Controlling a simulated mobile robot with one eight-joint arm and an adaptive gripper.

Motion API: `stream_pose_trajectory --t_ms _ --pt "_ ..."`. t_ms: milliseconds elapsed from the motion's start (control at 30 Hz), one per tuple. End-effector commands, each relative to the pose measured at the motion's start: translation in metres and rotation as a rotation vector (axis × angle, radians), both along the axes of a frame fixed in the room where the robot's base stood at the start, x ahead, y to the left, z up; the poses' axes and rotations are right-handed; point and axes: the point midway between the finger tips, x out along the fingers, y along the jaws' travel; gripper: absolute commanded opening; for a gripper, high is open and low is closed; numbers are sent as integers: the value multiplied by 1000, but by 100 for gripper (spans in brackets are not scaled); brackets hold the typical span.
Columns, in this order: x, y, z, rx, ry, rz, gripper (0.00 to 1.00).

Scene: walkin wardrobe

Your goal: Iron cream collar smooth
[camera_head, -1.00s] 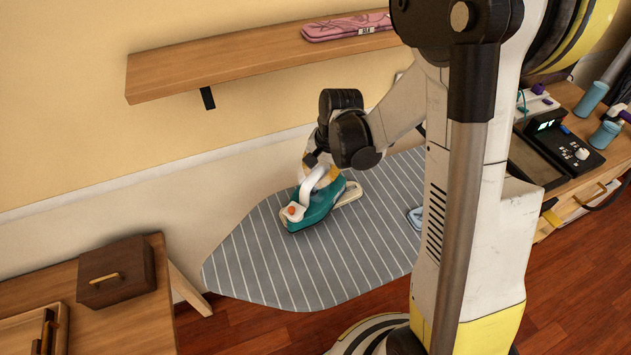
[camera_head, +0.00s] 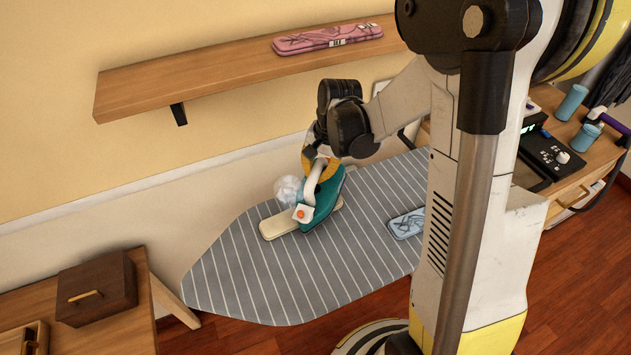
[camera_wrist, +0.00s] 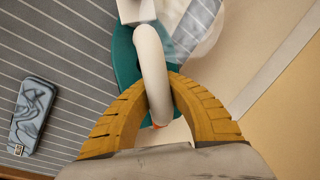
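The cream collar (camera_head: 280,227) lies flat on the grey striped ironing board (camera_head: 245,275). The teal iron (camera_head: 325,200) with its white handle is over the collar's right part and hides some of it. I cannot tell whether its sole touches the cloth. A white puff of steam (camera_head: 288,188) is beside the iron. My gripper (camera_head: 318,160) is shut on the iron's handle. In the wrist view, its yellow fingers (camera_wrist: 157,88) close around the white handle, with the teal body (camera_wrist: 126,62) beneath.
A blue patterned case (camera_head: 407,223) lies on the board to the right. A wooden shelf (camera_head: 200,83) with a pink case (camera_head: 327,39) is above. A brown box (camera_head: 96,289) stands on a table at lower left. The board's left end is clear.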

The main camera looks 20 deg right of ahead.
Motion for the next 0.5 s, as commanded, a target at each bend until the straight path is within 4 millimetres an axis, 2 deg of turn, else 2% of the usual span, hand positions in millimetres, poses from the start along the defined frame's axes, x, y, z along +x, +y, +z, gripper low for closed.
stream_pose_trajectory --t_ms 33,200,500 --pt "0 0 15 1 0 0 0" --pt "2 -1 51 1 0 1 0" --pt "6 -3 71 2 0 3 0"
